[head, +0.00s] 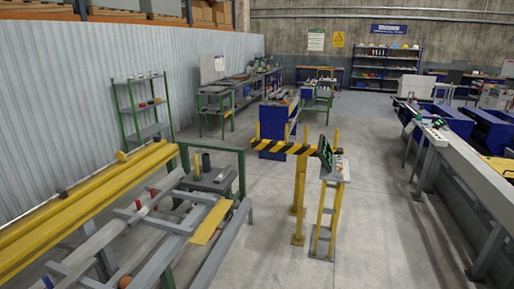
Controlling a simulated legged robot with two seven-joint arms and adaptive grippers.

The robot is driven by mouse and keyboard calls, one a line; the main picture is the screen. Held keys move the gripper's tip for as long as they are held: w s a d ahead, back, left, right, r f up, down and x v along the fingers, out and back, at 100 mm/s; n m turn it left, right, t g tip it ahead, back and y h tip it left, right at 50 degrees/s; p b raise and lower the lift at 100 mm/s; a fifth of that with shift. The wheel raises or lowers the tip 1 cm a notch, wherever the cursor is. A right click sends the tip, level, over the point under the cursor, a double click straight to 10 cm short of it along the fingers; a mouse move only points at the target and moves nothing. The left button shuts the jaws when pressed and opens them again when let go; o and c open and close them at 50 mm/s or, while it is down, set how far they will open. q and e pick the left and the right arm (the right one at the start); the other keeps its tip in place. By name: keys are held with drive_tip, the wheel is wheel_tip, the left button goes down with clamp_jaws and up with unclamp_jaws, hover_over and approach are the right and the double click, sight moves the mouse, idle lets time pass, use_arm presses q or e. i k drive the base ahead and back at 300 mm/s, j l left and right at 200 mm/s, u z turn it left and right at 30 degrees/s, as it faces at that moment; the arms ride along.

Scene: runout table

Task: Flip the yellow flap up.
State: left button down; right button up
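A flat yellow plate, which looks like the yellow flap (211,222), slants down at the near end of the grey runout table frame (217,248). It lies to the left of the striped barrier, and its far edge is close to the green frame post. Neither of my grippers is in view, so their states and distance from the flap do not show.
A black-and-yellow barrier arm (285,146) on yellow posts and a small yellow stand (328,207) with a dark screen stand right of the table. Long yellow rails (90,205) run at the left. The concrete floor (385,240) at the lower right is clear.

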sight(201, 237)
drive_tip(key=i, duration=2.75)
drive_tip(key=z, duration=0.35)
